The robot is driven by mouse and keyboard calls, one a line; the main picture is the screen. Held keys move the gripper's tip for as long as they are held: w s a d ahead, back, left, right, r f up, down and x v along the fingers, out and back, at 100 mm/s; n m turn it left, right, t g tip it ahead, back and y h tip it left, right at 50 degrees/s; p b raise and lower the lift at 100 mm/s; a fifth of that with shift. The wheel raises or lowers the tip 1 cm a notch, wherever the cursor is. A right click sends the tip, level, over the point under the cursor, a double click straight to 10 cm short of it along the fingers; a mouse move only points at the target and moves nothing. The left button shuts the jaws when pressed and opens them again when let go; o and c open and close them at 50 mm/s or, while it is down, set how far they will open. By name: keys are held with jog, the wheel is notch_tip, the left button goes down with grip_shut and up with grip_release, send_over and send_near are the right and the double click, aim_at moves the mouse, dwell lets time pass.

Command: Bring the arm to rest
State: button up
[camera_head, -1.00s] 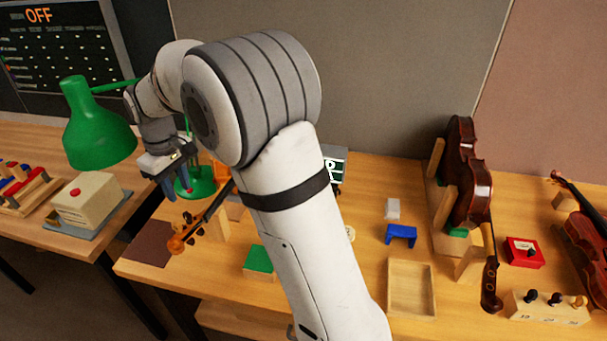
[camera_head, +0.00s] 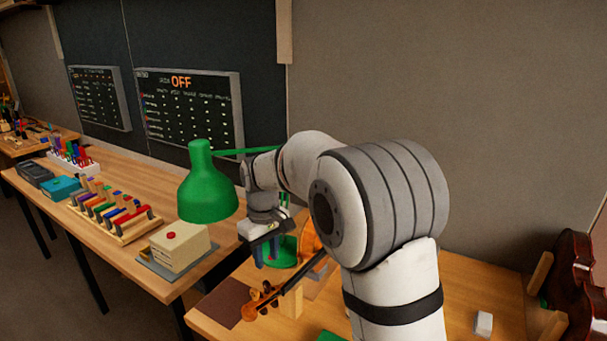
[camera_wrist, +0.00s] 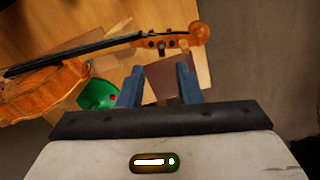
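My gripper (camera_head: 271,252) hangs at the end of my bent arm, above the workbench near the green lamp. In the wrist view its two blue fingers (camera_wrist: 158,85) stand apart with nothing between them, so it is open. Below it lie a violin (camera_wrist: 45,88) with its neck and scroll, a brown mat (camera_wrist: 163,78) and the green lamp base (camera_wrist: 97,94). In the head view the violin's scroll (camera_head: 262,300) shows beside my gripper, and my arm hides most of its body.
The green lamp shade (camera_head: 207,190) stands close left of my gripper. A beige box with a red button (camera_head: 180,246) and a rack of coloured pieces (camera_head: 113,212) are on the left bench. A board reads OFF (camera_head: 188,108).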

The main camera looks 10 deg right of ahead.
jog(key=s+d+r+m+t+b, duration=0.15)
jog(key=s+d+r+m, duration=0.3)
jog(key=s+d, duration=0.7)
jog(key=s+d+f+m+t, duration=0.1)
jog(key=s+d, duration=0.1)
jog(key=s, duration=0.5)
jog(key=s+d+f+m+t, duration=0.1)
jog(key=s+d+f+m, duration=0.1)
jog(key=s, duration=0.6)
jog(key=shift+a, duration=0.1)
dwell(0.4)
